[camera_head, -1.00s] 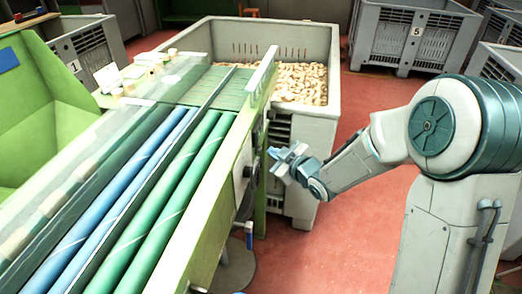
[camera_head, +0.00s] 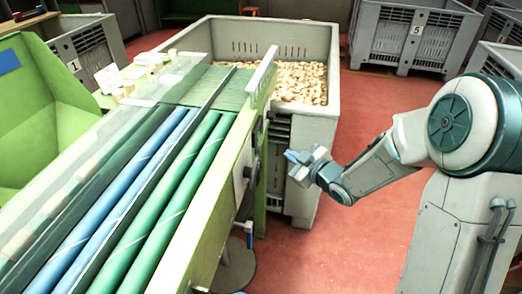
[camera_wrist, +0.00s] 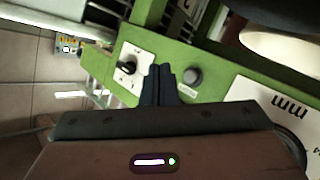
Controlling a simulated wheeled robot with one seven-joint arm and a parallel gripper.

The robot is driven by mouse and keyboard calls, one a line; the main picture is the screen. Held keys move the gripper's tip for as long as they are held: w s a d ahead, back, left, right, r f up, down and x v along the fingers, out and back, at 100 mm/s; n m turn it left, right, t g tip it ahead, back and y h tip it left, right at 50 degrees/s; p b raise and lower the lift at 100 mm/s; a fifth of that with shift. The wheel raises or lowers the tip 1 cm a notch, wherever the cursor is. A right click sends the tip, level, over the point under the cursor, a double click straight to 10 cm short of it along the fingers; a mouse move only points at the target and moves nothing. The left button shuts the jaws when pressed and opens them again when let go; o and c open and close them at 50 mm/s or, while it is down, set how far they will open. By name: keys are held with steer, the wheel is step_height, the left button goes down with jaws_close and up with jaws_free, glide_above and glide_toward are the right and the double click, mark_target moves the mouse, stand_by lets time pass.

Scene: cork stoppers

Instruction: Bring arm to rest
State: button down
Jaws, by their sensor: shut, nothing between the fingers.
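My gripper (camera_head: 292,157) hangs in the air to the right of the green sorting machine (camera_head: 205,240), in front of the near wall of the grey crate of corks. It is apart from both in the head view. In the wrist view my gripper's dark fingers (camera_wrist: 160,84) are together with nothing between them.
The grey crate (camera_head: 312,124) full of corks (camera_head: 302,82) stands at the machine's far end. Blue rollers (camera_head: 125,200) and green rollers (camera_head: 175,200) run along the machine. A crate marked 5 (camera_head: 398,40) stands at the back right. Red floor (camera_head: 350,235) is clear beneath my arm.

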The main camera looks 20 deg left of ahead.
stand_by(0.4)
steer(key=s+d+r+m+h+p, duration=0.35)
steer(key=d+r+h+p, duration=0.2)
steer(key=d+r, duration=0.3)
steer(key=s+d+r+m+h+p, duration=0.2)
steer(key=d+r+m+h+p, duration=0.35)
steer(key=d+r, duration=0.35)
steer(key=s+d+r+m+g+p, duration=0.3)
steer(key=s+r+p, duration=0.1)
steer(key=s, duration=0.5)
steer(key=s+d+r+m+g+p, duration=0.3)
steer(key=s+r+p, duration=0.2)
steer(key=s, duration=0.5)
steer(key=shift+d+r+m+g, duration=0.2)
steer(key=shift+d+m+g, duration=0.1)
steer(key=shift+d+m, duration=0.1)
steer(key=shift+a, duration=0.1)
